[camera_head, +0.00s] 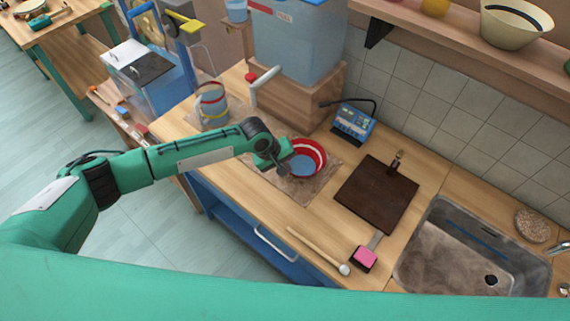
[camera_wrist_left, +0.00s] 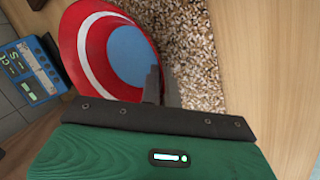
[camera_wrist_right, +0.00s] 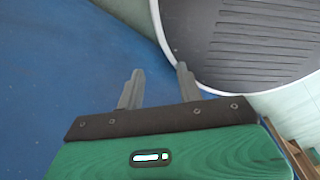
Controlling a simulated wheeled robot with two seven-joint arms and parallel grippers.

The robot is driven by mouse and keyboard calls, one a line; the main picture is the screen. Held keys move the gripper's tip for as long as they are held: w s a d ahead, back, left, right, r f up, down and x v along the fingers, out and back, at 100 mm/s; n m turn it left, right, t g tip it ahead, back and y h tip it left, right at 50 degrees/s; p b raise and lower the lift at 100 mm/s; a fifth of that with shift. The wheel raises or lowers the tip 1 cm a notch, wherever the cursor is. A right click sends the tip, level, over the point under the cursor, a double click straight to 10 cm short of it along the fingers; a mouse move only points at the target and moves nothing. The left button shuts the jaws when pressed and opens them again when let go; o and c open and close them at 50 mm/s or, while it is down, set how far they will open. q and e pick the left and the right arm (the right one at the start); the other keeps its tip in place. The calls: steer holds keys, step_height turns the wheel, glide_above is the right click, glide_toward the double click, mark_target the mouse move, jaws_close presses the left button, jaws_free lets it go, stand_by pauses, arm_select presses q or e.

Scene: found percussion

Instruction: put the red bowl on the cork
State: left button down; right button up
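The red bowl (camera_head: 317,153) has a white band and a pale blue inside. It is over the speckled mat on the counter in the head view; I cannot tell whether it touches the mat. My left gripper (camera_head: 277,163) is at its near-left rim. In the left wrist view the fingers (camera_wrist_left: 161,88) are close together at the wall of the red bowl (camera_wrist_left: 90,45) and look shut on it. A round, speckled brown disc, likely the cork (camera_head: 532,225), lies right of the sink, empty. My right gripper (camera_wrist_right: 158,85) is open and empty.
A faucet (camera_head: 558,247) is near the disc.

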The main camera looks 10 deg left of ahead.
arm_select(q)
steer(key=shift+f, duration=0.1)
steer(key=c, duration=1.7)
jaws_free()
steer(key=shift+b+v, duration=1.6)
steer(key=shift+v, duration=4.55)
